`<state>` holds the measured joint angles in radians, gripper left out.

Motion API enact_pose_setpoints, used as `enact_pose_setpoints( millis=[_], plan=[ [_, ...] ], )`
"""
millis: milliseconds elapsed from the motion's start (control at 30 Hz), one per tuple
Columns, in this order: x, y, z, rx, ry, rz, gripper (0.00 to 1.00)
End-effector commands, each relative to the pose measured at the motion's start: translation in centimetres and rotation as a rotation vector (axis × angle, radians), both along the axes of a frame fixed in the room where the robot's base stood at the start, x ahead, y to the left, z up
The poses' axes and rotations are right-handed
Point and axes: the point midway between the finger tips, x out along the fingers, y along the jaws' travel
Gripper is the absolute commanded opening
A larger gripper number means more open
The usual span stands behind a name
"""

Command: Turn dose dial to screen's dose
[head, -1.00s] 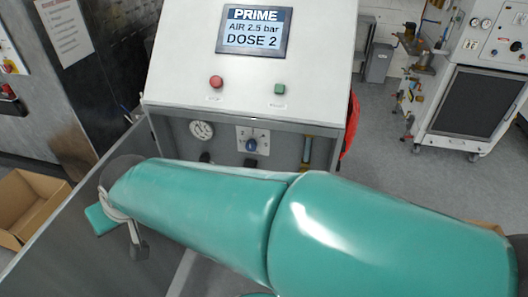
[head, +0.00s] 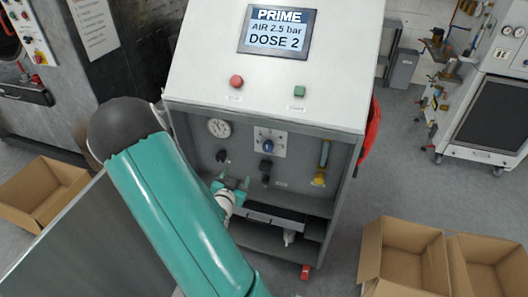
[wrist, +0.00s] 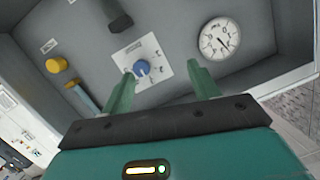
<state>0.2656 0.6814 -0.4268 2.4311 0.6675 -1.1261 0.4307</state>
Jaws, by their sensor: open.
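The dose dial (head: 268,146) is a blue knob on a white square plate with marks around it, on the machine's front panel. It also shows in the wrist view (wrist: 142,68), tilted; its marks are too small to read. The screen (head: 277,32) reads PRIME, AIR 2.5 bar, DOSE 2. My gripper (head: 230,183) is open and empty, below and left of the dial in the head view. In the wrist view my gripper (wrist: 161,75) has its fingers apart, with the dial near the left fingertip. I see no contact with the dial.
A round gauge (head: 219,128) sits left of the dial, and a yellow-based tube (head: 322,163) sits to its right. A black knob (head: 265,172) is below the dial. Red (head: 236,82) and green (head: 299,91) buttons are above. Cardboard boxes (head: 400,282) stand lower right.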

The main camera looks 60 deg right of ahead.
Motion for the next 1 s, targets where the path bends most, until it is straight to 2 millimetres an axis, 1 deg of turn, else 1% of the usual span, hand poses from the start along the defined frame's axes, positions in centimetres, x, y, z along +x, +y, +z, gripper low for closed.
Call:
enact_pose_setpoints(
  millis=[33, 100, 200, 267, 367, 467, 567, 900, 1000],
  plan=[
    [-1.7, -0.9, -0.5, -0.058, 0.019, -0.033, 0.61],
    [-3.4, -1.7, -0.4, -0.131, 0.03, -0.062, 0.61],
    [-4.8, -2.3, -0.2, -0.202, 0.041, -0.083, 0.61],
    [-5.2, -2.5, -0.1, -0.224, 0.045, -0.088, 0.61],
    [-5.2, -3.1, 0.0, -0.236, 0.044, -0.091, 0.61],
    [-4.9, -4.2, 0.1, -0.238, 0.043, -0.091, 0.61],
    [-4.7, -5.9, 0.0, -0.237, 0.043, -0.09, 0.61],
    [-3.6, -12.5, 0.0, -0.234, 0.043, -0.089, 0.61],
    [-3.3, -14.2, 0.0, -0.234, 0.043, -0.089, 0.61]
  ],
)
